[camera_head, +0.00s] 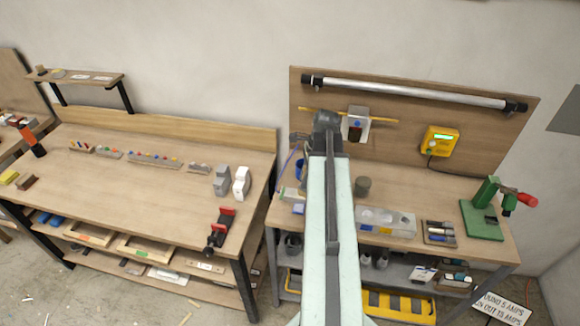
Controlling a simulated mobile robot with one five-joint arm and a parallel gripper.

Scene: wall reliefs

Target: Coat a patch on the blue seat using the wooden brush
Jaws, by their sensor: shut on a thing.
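A pale grey block (363,131) is mounted on the brown back panel of the right bench. A small round blue seat (357,124) shows on its front face. My gripper (325,121) is at the far end of my raised arm, just left of the block. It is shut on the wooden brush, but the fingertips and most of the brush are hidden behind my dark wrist. A thin yellow-tan strip (385,120) runs behind the block and my gripper; I cannot tell whether any of it is the brush. I cannot tell whether the brush touches the seat.
A yellow meter (440,140) hangs right of the block, under a long lamp tube (415,93). On the right bench stand a dark round pot (362,186), a grey tray (386,222) and a green press (483,213). The left bench (130,185) has much free top.

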